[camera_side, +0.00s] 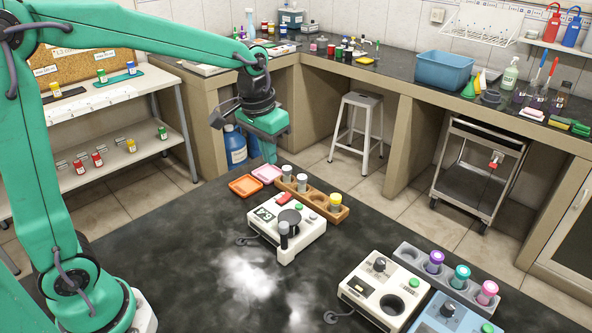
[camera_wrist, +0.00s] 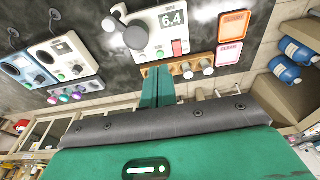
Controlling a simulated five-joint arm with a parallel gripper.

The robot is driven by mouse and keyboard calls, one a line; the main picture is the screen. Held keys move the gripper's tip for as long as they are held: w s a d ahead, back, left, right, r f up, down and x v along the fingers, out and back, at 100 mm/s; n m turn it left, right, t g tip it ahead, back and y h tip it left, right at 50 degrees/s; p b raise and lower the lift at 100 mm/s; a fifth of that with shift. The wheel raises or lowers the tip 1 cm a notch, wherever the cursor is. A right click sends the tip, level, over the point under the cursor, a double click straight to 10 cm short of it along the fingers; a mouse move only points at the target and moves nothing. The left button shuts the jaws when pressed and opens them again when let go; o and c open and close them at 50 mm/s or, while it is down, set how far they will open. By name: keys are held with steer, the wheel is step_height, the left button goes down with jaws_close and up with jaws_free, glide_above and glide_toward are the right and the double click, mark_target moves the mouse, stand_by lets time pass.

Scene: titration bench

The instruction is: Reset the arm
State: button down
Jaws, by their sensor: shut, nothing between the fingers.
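My green arm reaches across the top of the side view. My gripper (camera_side: 268,152) hangs over the back edge of the dark bench, above and behind the orange and pink trays, and holds nothing. In the wrist view my gripper's fingers (camera_wrist: 158,86) are together, with the wooden vial rack just past their tips. The wooden rack (camera_side: 318,202) holds several vials, one with a yellow cap (camera_side: 335,200). In front of it stands a white instrument (camera_side: 287,228) with a dark round plate, a red button and a display; in the wrist view the display reads 6.4 (camera_wrist: 172,19).
An orange tray (camera_side: 245,186) and a pink tray (camera_side: 267,173) lie left of the rack. A cream device (camera_side: 383,290), a blue device (camera_side: 450,318) and a grey rack (camera_side: 447,272) with purple, teal and pink capped vials stand at right. The bench's left part (camera_side: 160,240) is clear.

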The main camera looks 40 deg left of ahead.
steer(key=s+r+t, duration=0.1)
steer(key=s+t, duration=0.1)
steer(key=s, duration=0.7)
steer(key=s+a+r+t, duration=0.1)
steer(key=s+r, duration=0.1)
steer(key=s, duration=0.7)
steer(key=shift+s+a+t, duration=0.2)
steer(key=shift+a+t, duration=0.05)
steer(key=shift+t, duration=0.15)
steer(key=shift+r, duration=0.1)
stand_by(2.0)
